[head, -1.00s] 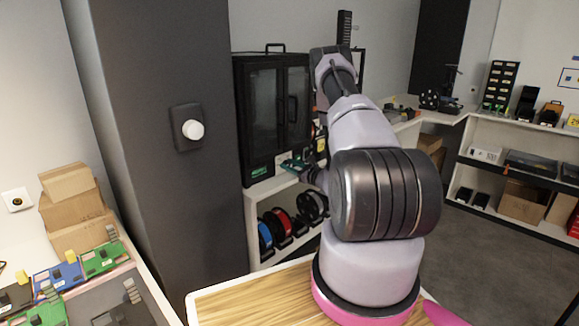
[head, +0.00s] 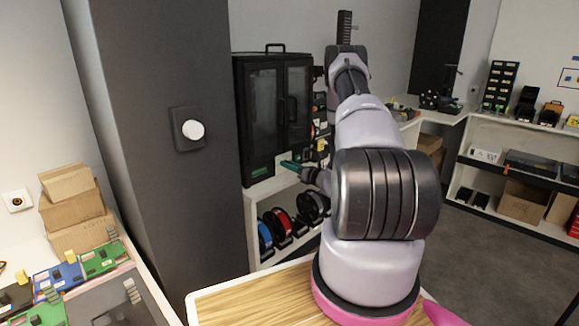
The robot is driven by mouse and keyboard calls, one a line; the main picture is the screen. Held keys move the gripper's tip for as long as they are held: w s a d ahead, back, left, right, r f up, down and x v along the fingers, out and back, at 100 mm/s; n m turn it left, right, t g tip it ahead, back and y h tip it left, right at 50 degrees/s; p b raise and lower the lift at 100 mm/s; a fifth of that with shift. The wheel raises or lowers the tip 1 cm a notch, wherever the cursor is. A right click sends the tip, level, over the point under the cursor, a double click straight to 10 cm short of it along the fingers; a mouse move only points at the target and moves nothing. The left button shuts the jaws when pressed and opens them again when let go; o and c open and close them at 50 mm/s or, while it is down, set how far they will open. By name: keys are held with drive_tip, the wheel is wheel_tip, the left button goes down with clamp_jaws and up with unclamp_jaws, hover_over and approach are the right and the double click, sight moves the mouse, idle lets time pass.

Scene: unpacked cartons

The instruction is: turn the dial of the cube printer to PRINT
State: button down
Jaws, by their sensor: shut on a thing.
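The cube printer appears to be the black cabinet (head: 243,115) with two glazed doors and a top handle, standing on a white shelf unit. A small green panel (head: 260,172) shows low on its front. My gripper (head: 291,165) is at the lower right of that front, behind my arm's thick joint, with its teal fingers pointing left. It is shut, apparently on the dial. The dial itself and its markings are hidden or too small to make out.
A grey pillar with a white round knob (head: 193,130) stands at left. Spools (head: 282,222) fill the shelf below the printer. Cartons (head: 75,210) and circuit boards lie at far left. Open floor (head: 440,260) lies at right.

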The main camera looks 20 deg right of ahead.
drive_tip(key=m, duration=0.3)
drive_tip(key=shift+m, duration=0.4)
drive_tip(key=m, duration=0.4)
drive_tip(key=shift+d+f+m, duration=0.1)
drive_tip(key=shift+m, duration=0.2)
drive_tip(key=m, duration=1)
drive_tip(key=shift+f+m, duration=0.1)
drive_tip(key=shift+m, duration=0.3)
drive_tip(key=m, duration=0.3)
drive_tip(key=shift+m, duration=0.3)
drive_tip(key=m, duration=0.3)
drive_tip(key=shift+m, duration=0.3)
drive_tip(key=shift+s+f+m, duration=0.1)
drive_tip(key=shift+m, duration=1.8)
